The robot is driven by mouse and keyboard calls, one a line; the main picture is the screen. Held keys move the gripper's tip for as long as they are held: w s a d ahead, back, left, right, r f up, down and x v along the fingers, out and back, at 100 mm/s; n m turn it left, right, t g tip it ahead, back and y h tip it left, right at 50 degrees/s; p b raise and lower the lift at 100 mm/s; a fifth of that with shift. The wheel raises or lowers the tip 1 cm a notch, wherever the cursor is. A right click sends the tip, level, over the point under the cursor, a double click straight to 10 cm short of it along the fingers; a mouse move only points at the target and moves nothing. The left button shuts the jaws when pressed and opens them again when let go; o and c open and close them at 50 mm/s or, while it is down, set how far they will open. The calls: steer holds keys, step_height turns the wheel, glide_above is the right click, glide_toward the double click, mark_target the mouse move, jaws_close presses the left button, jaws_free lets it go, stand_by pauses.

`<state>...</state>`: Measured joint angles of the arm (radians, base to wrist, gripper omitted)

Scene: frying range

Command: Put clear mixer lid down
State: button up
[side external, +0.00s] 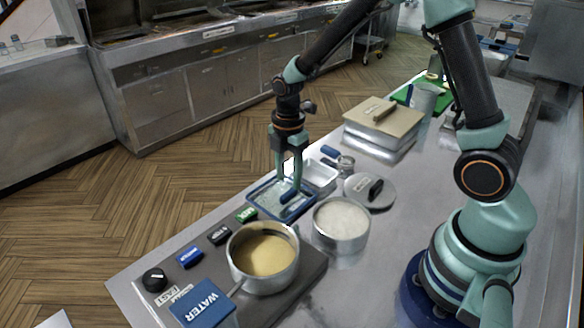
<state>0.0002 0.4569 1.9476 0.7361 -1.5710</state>
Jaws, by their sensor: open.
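The clear mixer lid (267,196) is a see-through square panel with a dark blue rim and a blue handle (290,195). It appears to lie flat near the far edge of the steel counter, behind the pots. My gripper (289,184) points down right over the lid, with its open fingers at the handle. From this angle I cannot tell whether the fingers touch the handle. What lies under the lid is mostly hidden.
A clear white container (318,176) stands right behind the lid. A pot of tan batter (264,254), a pot of white powder (341,222) and a round grey lid (361,189) are nearby. Control switches (190,257) and a blue WATER block (204,304) are at front left.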

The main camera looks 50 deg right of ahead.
mark_target(289, 192)
steer(key=s+r+m+t, duration=0.2)
steer(key=s+r+m, duration=0.3)
steer(key=r+m, duration=0.4)
steer(key=s+r+m+t, duration=0.3)
steer(key=s+r+m, duration=0.3)
steer(key=r+m, duration=0.3)
steer(key=shift+r+t, duration=0.3)
